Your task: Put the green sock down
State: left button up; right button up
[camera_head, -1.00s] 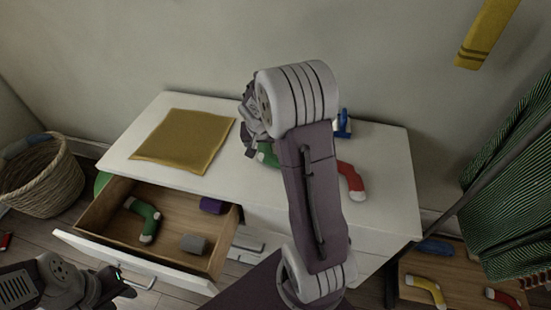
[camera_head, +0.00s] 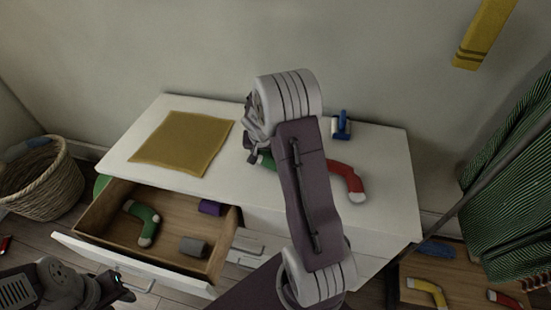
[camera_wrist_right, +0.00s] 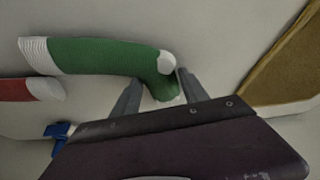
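The green sock (camera_wrist_right: 100,55) with white cuff and toe patches lies on the white dresser top (camera_head: 375,215). In the head view only a small green part (camera_head: 265,160) shows; my right arm hides the rest. My right gripper (camera_wrist_right: 160,88) is open, with one end of the sock between its spread fingers. In the head view the right gripper (camera_head: 252,152) is partly hidden behind its wrist. My left gripper (camera_head: 124,290) is low at the left, by the open drawer's handle; its fingers are too small and dark to read.
The open drawer (camera_head: 115,250) holds another green sock (camera_head: 145,225), a purple roll (camera_head: 210,207) and a grey roll (camera_head: 193,246). A basket (camera_head: 45,185) stands left.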

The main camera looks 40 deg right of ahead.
jog(key=shift+c, duration=0.7)
notch_tip(320, 180, up, 5)
jog(key=shift+f+p, duration=0.2)
jog(key=shift+p, duration=0.65)
jog(key=s+d+r+p, duration=0.2)
jog(key=s+d+r, duration=0.4)
jog(key=s, duration=0.4)
jog(key=shift+d+r, duration=0.15)
jog(key=shift+d, duration=0.05)
jog(key=shift+w, duration=0.1)
jog(key=w+a+f+n+t+y+p, duration=0.1)
jog(key=a+n, duration=0.7)
jog(key=a, duration=1.6)
jog(key=shift+w+y+p, duration=0.65)
jog(key=shift+y+p, duration=0.35)
